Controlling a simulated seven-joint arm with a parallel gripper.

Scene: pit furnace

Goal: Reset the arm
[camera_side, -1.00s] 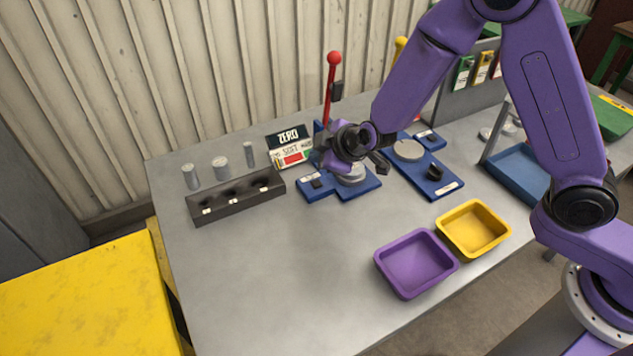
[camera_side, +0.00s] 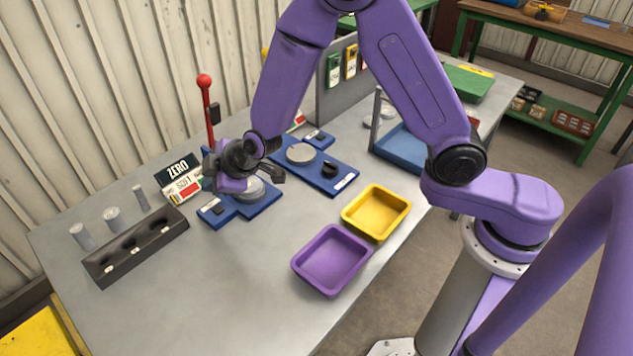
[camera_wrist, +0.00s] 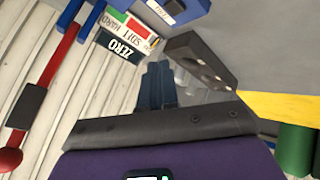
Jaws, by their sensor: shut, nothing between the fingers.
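My gripper (camera_side: 240,160) is shut and empty. In the side view it hangs in front of the red-knobbed lever (camera_side: 209,100), over the blue tester base (camera_side: 236,213) with its round grey plate (camera_side: 256,190), and covers part of both. The side view does not clearly show how high it is. In the wrist view my gripper's fingers (camera_wrist: 158,75) are together, with nothing between them.
A black block (camera_side: 135,250) with several holes and grey metal cylinders (camera_side: 112,218) stand on the left. Another blue base (camera_side: 335,180) is behind right. A purple tray (camera_side: 333,292) and a yellow tray (camera_side: 376,236) lie in front. The front-left table is clear.

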